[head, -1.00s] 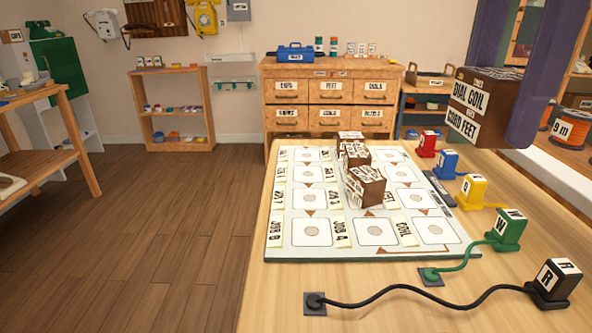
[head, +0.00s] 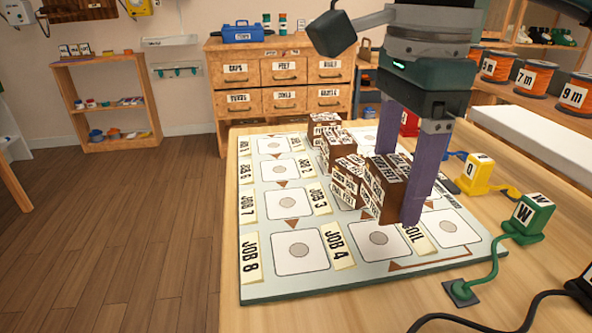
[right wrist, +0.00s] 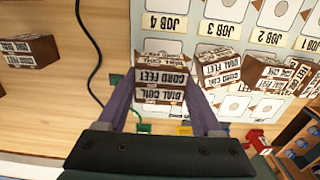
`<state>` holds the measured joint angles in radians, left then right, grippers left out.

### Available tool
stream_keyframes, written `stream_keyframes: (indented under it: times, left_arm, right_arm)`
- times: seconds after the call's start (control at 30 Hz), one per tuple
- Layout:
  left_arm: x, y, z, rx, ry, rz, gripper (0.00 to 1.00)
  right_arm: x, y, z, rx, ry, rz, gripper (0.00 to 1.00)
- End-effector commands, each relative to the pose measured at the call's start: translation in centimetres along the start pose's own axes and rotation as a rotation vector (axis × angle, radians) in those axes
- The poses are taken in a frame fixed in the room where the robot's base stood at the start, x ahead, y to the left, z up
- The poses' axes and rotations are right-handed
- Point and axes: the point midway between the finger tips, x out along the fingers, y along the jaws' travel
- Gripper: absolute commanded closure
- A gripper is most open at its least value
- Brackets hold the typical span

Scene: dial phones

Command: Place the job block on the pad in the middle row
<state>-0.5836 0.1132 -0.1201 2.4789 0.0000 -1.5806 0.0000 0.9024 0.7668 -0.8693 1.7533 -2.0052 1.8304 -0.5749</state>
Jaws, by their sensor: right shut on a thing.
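My right gripper (head: 398,185) is shut on a brown block (head: 384,192) with white word labels. Two more blocks (head: 336,147) (head: 323,123) stand further back. Front pads (head: 300,252) near "JOB 8" and "JOB 4" are empty. My left gripper is out of view.
Yellow (head: 477,174) and green (head: 529,214) plugs with cords stand right of the board. Another brown block (right wrist: 30,50) lies on the table in the right wrist view. Orange spools (head: 535,78) are on a shelf at the right. Drawers (head: 283,72) stand behind.

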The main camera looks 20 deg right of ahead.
Motion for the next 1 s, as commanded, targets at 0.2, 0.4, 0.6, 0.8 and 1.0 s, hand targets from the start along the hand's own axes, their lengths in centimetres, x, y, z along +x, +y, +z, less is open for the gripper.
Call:
stream_keyframes:
  times: [0.2,0.4,0.6,0.8,1.0]
  left_arm:
    - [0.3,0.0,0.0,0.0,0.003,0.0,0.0]
    - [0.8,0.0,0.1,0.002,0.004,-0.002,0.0]
    - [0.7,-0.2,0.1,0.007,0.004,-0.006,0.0]
    - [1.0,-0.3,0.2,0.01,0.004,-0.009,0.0]
    - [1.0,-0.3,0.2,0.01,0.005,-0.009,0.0]
  right_arm:
    - [2.0,0.1,0.0,0.001,0.001,0.003,0.9]
    - [4.7,0.0,0.0,0.001,0.0,0.001,0.9]
    - [4.7,0.0,0.0,0.0,-0.001,-0.001,0.9]
    - [5.0,0.0,0.0,0.0,-0.001,-0.001,0.29]
    - [5.0,0.0,0.0,0.0,0.0,-0.001,0.21]
